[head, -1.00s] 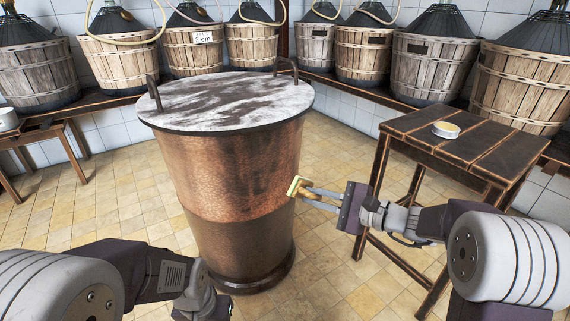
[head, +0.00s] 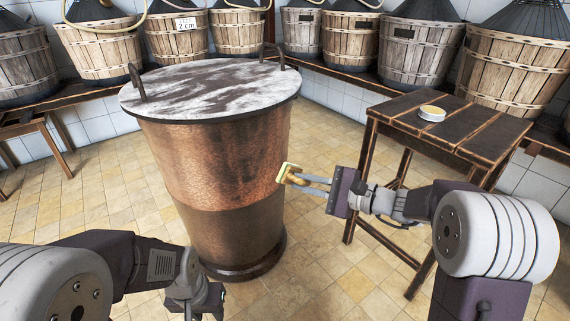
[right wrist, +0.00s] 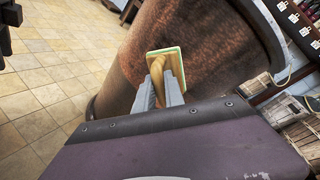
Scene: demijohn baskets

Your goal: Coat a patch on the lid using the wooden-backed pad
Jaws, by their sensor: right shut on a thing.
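The round lid (head: 215,88) lies on top of a large copper vessel (head: 215,160). Its face is mottled white and dark brown, with two upright dark handles. My right gripper (head: 307,182) is shut on the wooden-backed pad (head: 288,173), beside the vessel's right side and below lid height. In the right wrist view the pad (right wrist: 165,62) has a tan wooden back, a grip between the fingers and a pale green edge; its face is turned away. My left gripper (head: 198,300) is low at the bottom edge, left of centre, its fingertips not clear.
A round tin (head: 432,113) with yellow contents stands on a dark wooden table (head: 460,120) at the right. Demijohns in baskets (head: 425,52) line the wall shelf behind; one bears a "2 cm" label (head: 185,24). Tiled floor is open between vessel and table.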

